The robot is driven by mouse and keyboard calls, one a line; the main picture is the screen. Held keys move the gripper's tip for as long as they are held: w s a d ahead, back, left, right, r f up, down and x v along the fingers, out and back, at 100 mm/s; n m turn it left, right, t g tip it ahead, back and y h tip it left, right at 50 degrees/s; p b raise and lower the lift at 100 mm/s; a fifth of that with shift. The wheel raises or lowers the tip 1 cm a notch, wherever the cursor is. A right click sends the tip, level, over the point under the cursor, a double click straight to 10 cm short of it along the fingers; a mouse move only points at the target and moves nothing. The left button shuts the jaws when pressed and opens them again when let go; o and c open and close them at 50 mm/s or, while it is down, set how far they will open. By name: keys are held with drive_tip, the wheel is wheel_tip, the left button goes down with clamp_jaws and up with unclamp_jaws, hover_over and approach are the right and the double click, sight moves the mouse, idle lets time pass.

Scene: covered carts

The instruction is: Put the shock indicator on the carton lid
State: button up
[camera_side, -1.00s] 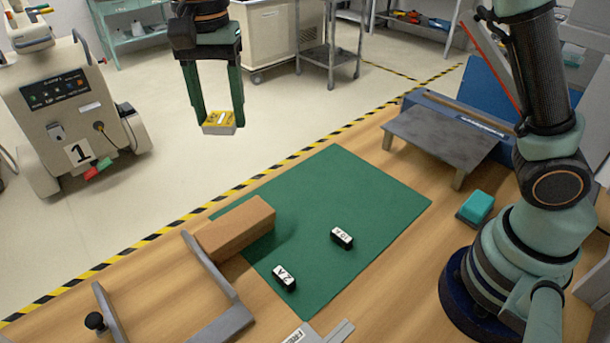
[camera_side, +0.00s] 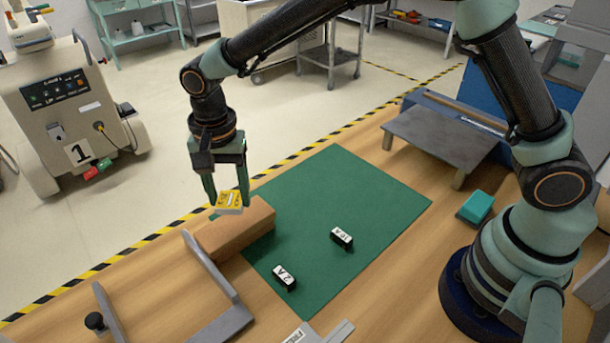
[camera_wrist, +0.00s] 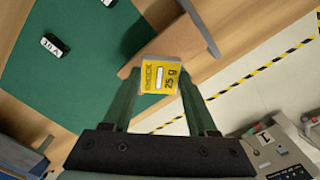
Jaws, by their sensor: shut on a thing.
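The shock indicator (camera_side: 229,203) is a small block with a yellow printed face and pale sides. My gripper (camera_side: 228,196) is shut on it, one finger on each side. In the wrist view the indicator (camera_wrist: 159,76) sits between the fingertips, its "25 g" face towards the camera. The carton (camera_side: 238,229) is a long brown box on the bench, partly over the green mat's left edge. The indicator appears over the carton's back edge; I cannot tell the gap. In the wrist view the indicator covers part of the carton (camera_wrist: 146,55).
The green mat (camera_side: 345,190) carries two black labelled blocks (camera_side: 341,237) (camera_side: 284,277). A grey raised platform (camera_side: 440,135) and a teal block (camera_side: 476,207) are at right. The mat's middle is clear.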

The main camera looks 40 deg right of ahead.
sight(230, 199)
drive_tip(key=shift+f, duration=2.15)
drive_tip(key=shift+f, duration=0.15)
drive_tip(key=o, duration=1.3)
